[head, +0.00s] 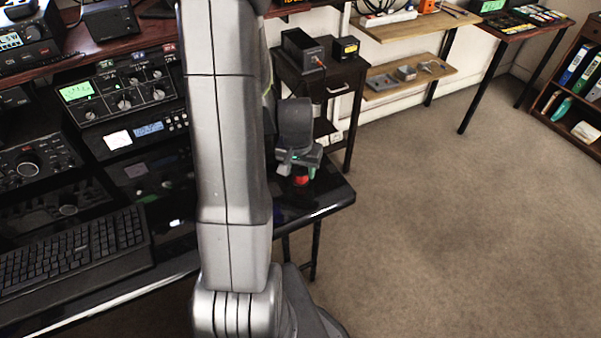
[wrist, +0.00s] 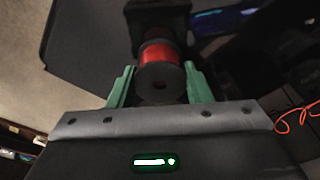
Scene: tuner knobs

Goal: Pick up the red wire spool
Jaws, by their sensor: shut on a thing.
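The red wire spool (wrist: 157,53) has a dark round end flange with a centre hole and red wire wound behind it. In the wrist view it sits between the two green fingers of my gripper (wrist: 160,85), which are shut on it. In the head view a small red part of the spool (head: 301,181) shows just below my gripper (head: 302,173), over the right end of the dark glossy desk (head: 325,198). The rest of the spool is hidden there by the gripper. I cannot tell whether the spool touches the desk.
A keyboard (head: 75,250) and radio units with knobs (head: 125,88) fill the desk's left side. A small dark side table (head: 340,88) stands behind the desk's right end. Wall shelves (head: 410,75) are beyond it. Open carpet (head: 440,210) lies to the right. An orange wire (wrist: 295,118) shows in the wrist view.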

